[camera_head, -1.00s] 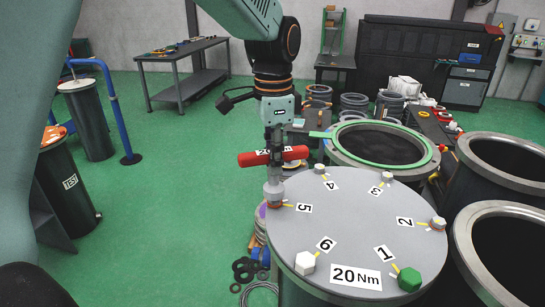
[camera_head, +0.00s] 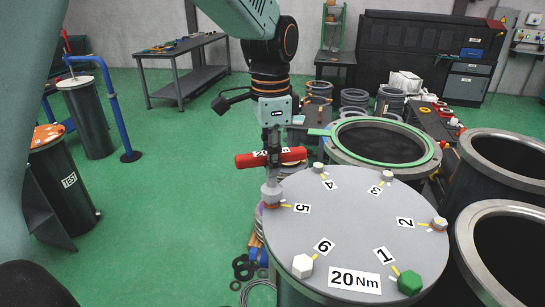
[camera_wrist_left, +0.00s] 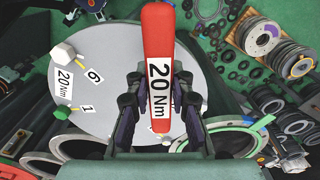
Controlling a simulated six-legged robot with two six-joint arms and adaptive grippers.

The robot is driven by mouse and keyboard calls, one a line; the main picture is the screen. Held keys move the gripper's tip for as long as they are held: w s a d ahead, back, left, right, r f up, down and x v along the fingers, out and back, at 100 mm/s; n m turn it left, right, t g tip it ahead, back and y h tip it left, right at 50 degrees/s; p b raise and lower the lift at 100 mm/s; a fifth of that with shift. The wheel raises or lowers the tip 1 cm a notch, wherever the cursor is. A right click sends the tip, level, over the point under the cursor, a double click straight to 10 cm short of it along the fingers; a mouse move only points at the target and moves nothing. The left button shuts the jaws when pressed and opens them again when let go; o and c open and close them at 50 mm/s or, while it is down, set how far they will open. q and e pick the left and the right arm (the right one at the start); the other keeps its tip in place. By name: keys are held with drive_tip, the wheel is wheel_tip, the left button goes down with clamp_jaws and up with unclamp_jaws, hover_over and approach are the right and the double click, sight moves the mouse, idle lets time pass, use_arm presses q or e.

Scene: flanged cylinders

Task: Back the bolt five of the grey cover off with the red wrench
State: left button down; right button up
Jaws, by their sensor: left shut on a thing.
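The grey cover (camera_head: 352,225) lies on a large cylinder, with numbers 1 to 6 and a "20 Nm" label on it. The red wrench (camera_head: 245,160) has its handle level above the cover's left edge, and its socket (camera_head: 271,190) points down over bolt five beside the number 5. My left gripper (camera_head: 272,146) is shut on the wrench from above. In the left wrist view the wrench (camera_wrist_left: 158,35) lies between the fingers. My right gripper is not in view.
Bolt one (camera_head: 410,282) is green and bolt six (camera_head: 302,266) white; bolts two (camera_head: 439,224), three (camera_head: 387,175) and four (camera_head: 318,168) stand around the rim. Open cylinders (camera_head: 500,240) stand close at right, and a green-ringed one (camera_head: 425,160) behind. Open floor is at left.

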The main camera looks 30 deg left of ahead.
use_arm(q)
drive_tip(key=shift+s+r, duration=0.3)
drive_tip(key=shift+s, duration=0.4)
drive_tip(key=shift+w+f, duration=0.5)
drive_tip(key=shift+w, duration=0.15)
drive_tip(key=shift+s, duration=0.55)
drive_tip(key=shift+w+f, duration=0.2)
drive_tip(key=shift+w, duration=0.05)
drive_tip(key=shift+d+n, duration=0.1)
drive_tip(key=shift+n, duration=0.5)
drive_tip(key=shift+s, duration=0.25)
